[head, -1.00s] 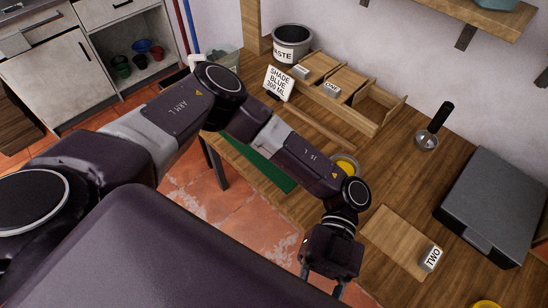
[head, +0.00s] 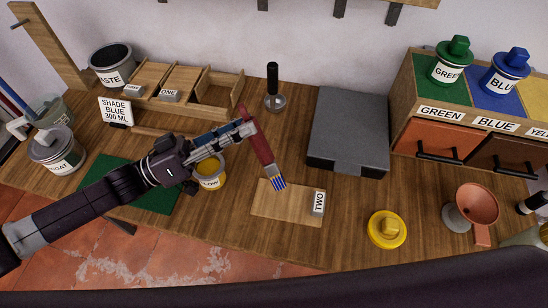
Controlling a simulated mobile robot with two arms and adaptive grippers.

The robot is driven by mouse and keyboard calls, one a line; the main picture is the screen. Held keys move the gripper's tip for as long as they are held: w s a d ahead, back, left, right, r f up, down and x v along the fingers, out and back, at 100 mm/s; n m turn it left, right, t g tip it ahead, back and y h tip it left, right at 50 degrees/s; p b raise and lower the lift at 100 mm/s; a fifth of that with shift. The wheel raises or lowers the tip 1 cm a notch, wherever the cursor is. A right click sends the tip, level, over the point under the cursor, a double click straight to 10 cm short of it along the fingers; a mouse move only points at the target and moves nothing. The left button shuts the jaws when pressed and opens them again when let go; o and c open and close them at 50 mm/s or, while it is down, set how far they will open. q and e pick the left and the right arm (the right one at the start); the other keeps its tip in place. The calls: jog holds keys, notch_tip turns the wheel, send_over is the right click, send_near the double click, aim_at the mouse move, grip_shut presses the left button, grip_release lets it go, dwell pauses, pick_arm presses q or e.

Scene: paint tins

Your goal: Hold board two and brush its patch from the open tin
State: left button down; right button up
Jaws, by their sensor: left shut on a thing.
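My left gripper (head: 245,127) is shut on the brush (head: 260,145), which has a dark red handle and blue bristles. The brush tilts down to the right, its tip over the far edge of board two (head: 283,205); I cannot tell whether it touches. Board two lies flat on the table, bare wood where visible, with a block marked TWO (head: 319,202) at its right end. I cannot make out a painted patch. The open tin (head: 211,172) with yellow paint stands left of the board, partly behind my left arm. My right gripper is not in view.
A yellow lid (head: 387,228) and a pink funnel (head: 476,206) are on the right. A grey case (head: 348,130) stands behind the board. A wooden rack (head: 190,95), the shade card (head: 116,111) and a green mat (head: 130,187) are left. Green and blue tins top a drawer unit (head: 430,140).

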pick_arm(q)
notch_tip(320, 180, down, 8)
jog(key=w+a+t+b, duration=0.1)
jog(key=b, duration=0.4)
jog(key=shift+w+a+f+n+b, duration=0.2)
jog(key=shift+a+n+b, duration=0.1)
jog(key=shift+n, duration=0.1)
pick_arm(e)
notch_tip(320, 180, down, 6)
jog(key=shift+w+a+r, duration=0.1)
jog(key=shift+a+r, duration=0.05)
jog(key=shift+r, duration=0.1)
pick_arm(q)
jog(key=shift+s, duration=0.1)
